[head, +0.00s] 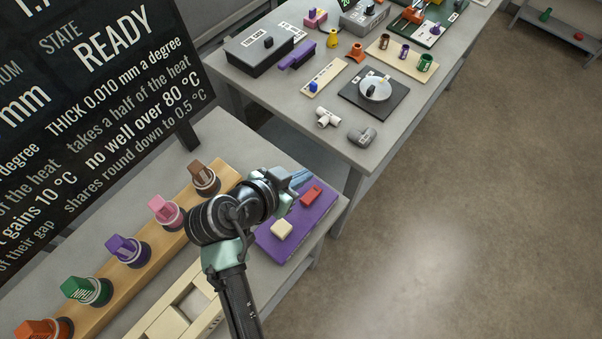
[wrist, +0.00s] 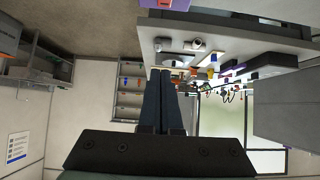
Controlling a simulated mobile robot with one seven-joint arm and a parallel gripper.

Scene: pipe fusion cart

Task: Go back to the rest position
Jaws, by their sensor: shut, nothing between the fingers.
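My gripper (head: 300,179) is at the end of my arm, above the near table by a purple board (head: 268,245). Its fingers point to the right in the head view. In the wrist view the two fingers of my gripper (wrist: 161,75) lie together, with nothing between them. On the purple board, a red block (head: 311,195) sits close to the fingertips and a cream block (head: 282,229) sits nearer. My gripper is apart from both blocks, as far as I can see. My arm hides part of the board.
A wooden rack (head: 137,277) with several coloured knobs stands left of my arm, below a black text screen (head: 80,100). A cream tray (head: 160,325) lies close by. The far table (head: 310,112) holds pipe fittings, a black pad (head: 352,97) and boxes. Open floor (head: 480,220) lies right.

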